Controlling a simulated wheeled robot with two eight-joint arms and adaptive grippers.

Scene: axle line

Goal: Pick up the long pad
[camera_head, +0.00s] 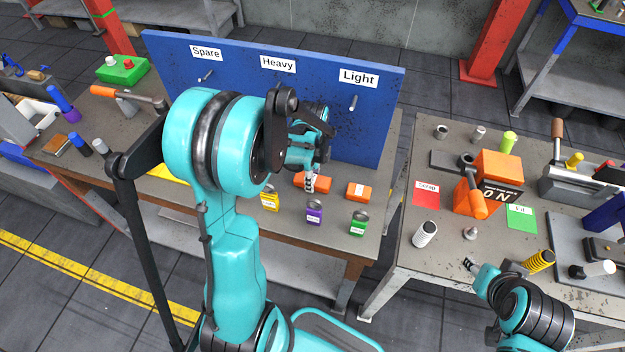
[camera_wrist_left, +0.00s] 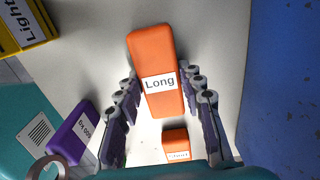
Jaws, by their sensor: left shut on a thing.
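The long pad (camera_wrist_left: 150,50) is an orange block with a white label reading "Long" in the left wrist view. My left gripper (camera_wrist_left: 160,80) has a finger on each side of it and is shut on it. In the head view the long pad (camera_head: 322,185) is at the table's right half, partly hidden by my left gripper (camera_head: 311,182). A shorter orange pad (camera_head: 359,191) lies to its right, and also shows in the left wrist view (camera_wrist_left: 175,138). My right gripper (camera_head: 471,265) is small at the right table's front edge; its opening is unclear.
Yellow (camera_head: 269,201), purple (camera_head: 314,212) and green (camera_head: 358,223) labelled weights stand along the front edge. A blue board (camera_head: 376,130) with pegs rises behind the pads. The right table holds an orange device (camera_head: 493,170), springs and cards.

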